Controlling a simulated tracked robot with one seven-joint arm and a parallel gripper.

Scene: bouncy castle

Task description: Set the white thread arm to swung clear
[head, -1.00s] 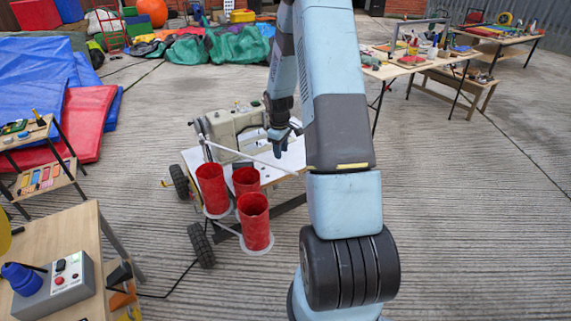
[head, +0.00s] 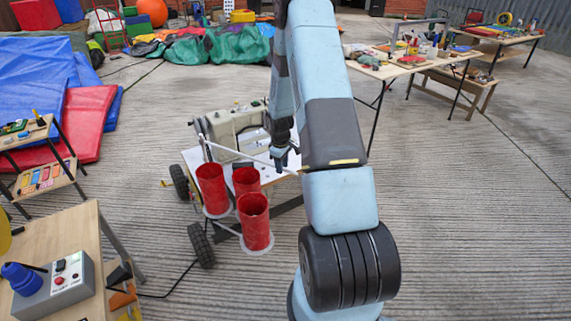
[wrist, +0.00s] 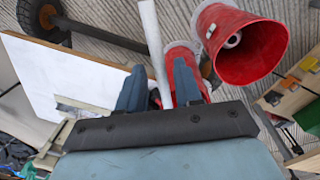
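The white thread arm (head: 240,154) is a thin white rod in the head view. It runs from the upper left of the sewing machine (head: 235,120) down to the right, behind the red cylinders. My gripper (head: 281,160) is at its right part. In the wrist view the white thread arm (wrist: 154,45) comes down from the top edge and passes between the two blue fingers of my gripper (wrist: 160,80). The fingers are apart, with a visible gap beside the rod. The rod's lower end is hidden by my gripper's body.
Several red cylinders (head: 255,222) stand on white discs close in front of the rod; two show at the top right of the wrist view (wrist: 250,48). The white tabletop (wrist: 70,75) lies left of the fingers. A control box (head: 58,284) sits on a wooden table at lower left.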

